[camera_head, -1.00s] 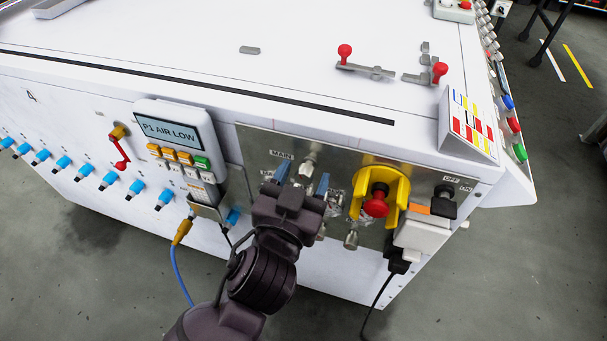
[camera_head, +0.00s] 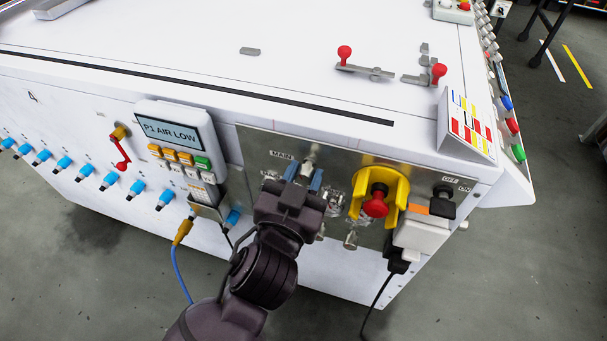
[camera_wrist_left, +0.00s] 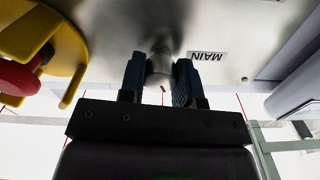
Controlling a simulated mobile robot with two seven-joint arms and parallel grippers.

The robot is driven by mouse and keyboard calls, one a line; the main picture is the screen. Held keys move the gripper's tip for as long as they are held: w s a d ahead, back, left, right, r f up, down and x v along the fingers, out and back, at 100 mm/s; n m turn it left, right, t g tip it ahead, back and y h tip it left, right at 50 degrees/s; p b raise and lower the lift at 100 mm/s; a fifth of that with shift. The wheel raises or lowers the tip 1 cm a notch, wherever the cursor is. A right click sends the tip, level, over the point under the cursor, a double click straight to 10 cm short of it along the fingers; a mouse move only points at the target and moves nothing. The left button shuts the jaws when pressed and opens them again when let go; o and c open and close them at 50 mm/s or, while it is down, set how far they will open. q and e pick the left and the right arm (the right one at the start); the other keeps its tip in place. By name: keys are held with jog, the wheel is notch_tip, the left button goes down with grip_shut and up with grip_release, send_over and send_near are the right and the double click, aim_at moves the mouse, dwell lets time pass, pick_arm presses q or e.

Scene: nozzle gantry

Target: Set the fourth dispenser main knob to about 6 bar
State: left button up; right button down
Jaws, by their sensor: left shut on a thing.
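The main knob is a small metallic knob (camera_head: 308,168) on the grey metal panel, beside the label MAIN (camera_head: 282,154). My left gripper (camera_head: 304,178) reaches up to it from below, its two blue fingers shut on the knob's sides. In the left wrist view the knob (camera_wrist_left: 160,68) sits between the fingers, with the upside-down MAIN label (camera_wrist_left: 207,57) to its right. The knob's lower part is hidden by the gripper in the head view. I cannot read a pressure value. My right gripper is not in view.
A red emergency button (camera_head: 376,206) in a yellow guard (camera_head: 400,190) is close to the right of the gripper. A display (camera_head: 168,132) reading P1 AIR LOW is to the left. A black switch (camera_head: 443,200) and several blue-capped fittings line the white cabinet (camera_head: 330,75).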

pick_arm(q)
jog(key=shift+r+m+p, duration=0.4)
jog(key=shift+m+p, duration=0.5)
jog(key=shift+r+m+p, duration=0.1)
jog(key=shift+m+p, duration=0.65)
jog(key=shift+m, duration=0.05)
jog(key=shift+m+p, duration=0.75)
jog(key=shift+m, duration=0.15)
jog(key=m+p, duration=0.2)
jog(key=m, duration=0.1)
jog(key=shift+f, duration=0.25)
jog(key=shift+m, duration=0.4)
jog(key=shift+f+m+p, duration=0.2)
jog(key=shift+m+p, duration=0.2)
jog(key=shift+m, duration=0.3)
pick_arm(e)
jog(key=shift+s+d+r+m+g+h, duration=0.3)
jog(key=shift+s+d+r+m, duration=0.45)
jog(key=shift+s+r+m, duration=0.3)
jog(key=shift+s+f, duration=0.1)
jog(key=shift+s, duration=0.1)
pick_arm(q)
jog(key=o, duration=0.9)
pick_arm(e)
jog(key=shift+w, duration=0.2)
